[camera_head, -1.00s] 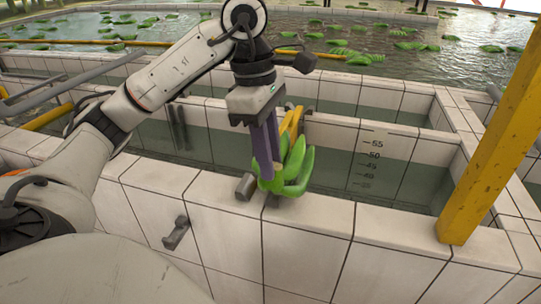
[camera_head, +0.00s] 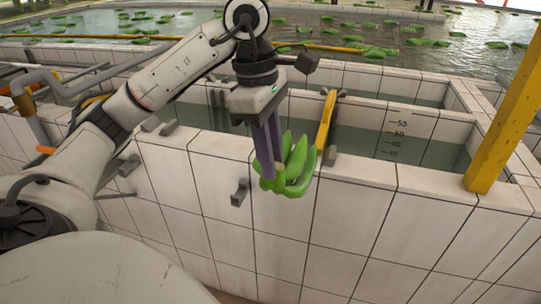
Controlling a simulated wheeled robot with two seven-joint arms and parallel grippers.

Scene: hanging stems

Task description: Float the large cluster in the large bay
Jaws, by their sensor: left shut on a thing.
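My left gripper (camera_head: 268,150) has purple fingers pointing down, shut on a green banana-like cluster (camera_head: 298,172). The cluster hangs in the air on the near side of the tiled front wall, its top about level with the wall's rim in the picture. It covers part of the wall. Behind the wall are water-filled bays. One bay with depth marks (camera_head: 398,148) lies to the right of a yellow bar (camera_head: 326,120); another bay (camera_head: 200,112) lies to the left, partly hidden by my arm. I cannot tell which is the large bay. My right gripper is out of view.
A yellow post (camera_head: 507,118) stands at the right. Grey brackets (camera_head: 239,193) stick out from the tiled front wall (camera_head: 345,220). Grey pipes (camera_head: 65,85) run at the left. Beyond the bays is a pool (camera_head: 420,35) with several floating green clusters.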

